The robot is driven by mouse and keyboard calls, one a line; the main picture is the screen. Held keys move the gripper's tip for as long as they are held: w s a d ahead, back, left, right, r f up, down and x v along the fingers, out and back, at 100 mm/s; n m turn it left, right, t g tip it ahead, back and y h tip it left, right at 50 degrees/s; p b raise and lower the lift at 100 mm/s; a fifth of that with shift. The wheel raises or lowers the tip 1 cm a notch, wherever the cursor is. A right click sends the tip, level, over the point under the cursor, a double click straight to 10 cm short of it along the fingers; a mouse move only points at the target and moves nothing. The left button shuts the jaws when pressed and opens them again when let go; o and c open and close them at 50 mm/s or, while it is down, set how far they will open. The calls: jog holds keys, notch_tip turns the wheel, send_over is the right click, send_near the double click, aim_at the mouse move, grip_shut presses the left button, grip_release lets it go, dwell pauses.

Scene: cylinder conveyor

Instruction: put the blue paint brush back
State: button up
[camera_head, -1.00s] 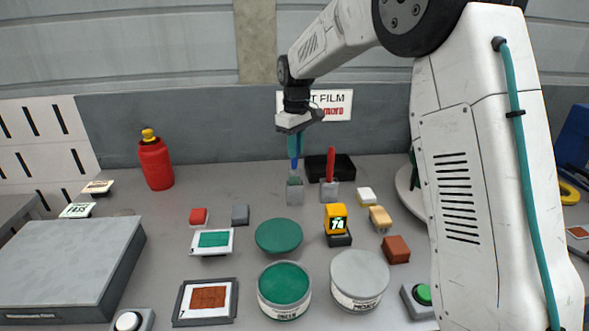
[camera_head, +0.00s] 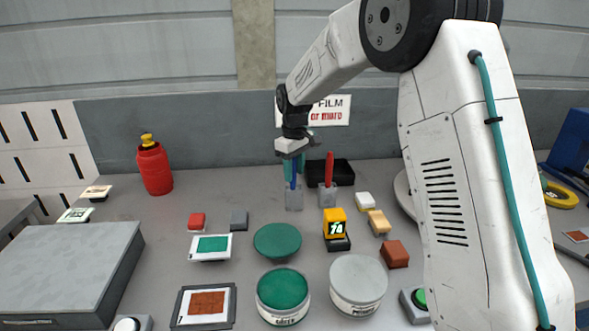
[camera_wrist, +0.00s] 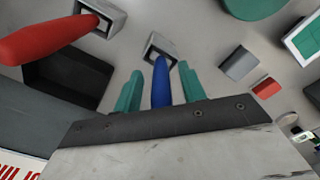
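The blue paint brush (camera_head: 294,177) stands upright with its lower end in a small grey holder (camera_head: 294,201). In the wrist view the blue handle (camera_wrist: 161,85) runs into the square opening of that holder (camera_wrist: 153,46). My gripper (camera_head: 295,168) is above the holder, pointing down. In the wrist view its teal fingers (camera_wrist: 160,80) stand on both sides of the handle with a visible gap on each side. The bristles are hidden inside the holder.
A red brush (camera_head: 329,168) stands in a holder just to the right, close to my gripper. A black tray (camera_head: 345,172) is behind it. A red bottle (camera_head: 154,168) stands at left. Paint cans (camera_head: 283,292) and small blocks are nearer the front.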

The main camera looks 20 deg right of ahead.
jog(key=shift+r, duration=0.1)
notch_tip(320, 180, up, 12)
jog(key=shift+r, duration=0.1)
jog(key=s+d+r+m, duration=0.1)
jog(key=s+r+m, duration=0.15)
jog(key=s, duration=0.95)
jog(key=s+d+r+m, duration=0.1)
jog(key=s+r, duration=0.3)
jog(key=s, duration=0.9)
jog(key=s+f+m, duration=0.1)
jog(key=s+f, duration=0.1)
jog(key=s, duration=0.4)
jog(key=s+f+m+t, duration=0.1)
jog(key=s+f, duration=0.2)
jog(key=s, duration=0.3)
jog(key=s+d+f+m, duration=0.1)
jog(key=s+f, duration=0.2)
jog(key=s, duration=0.3)
jog(key=shift+s, duration=0.4)
jog(key=shift+f, duration=0.1)
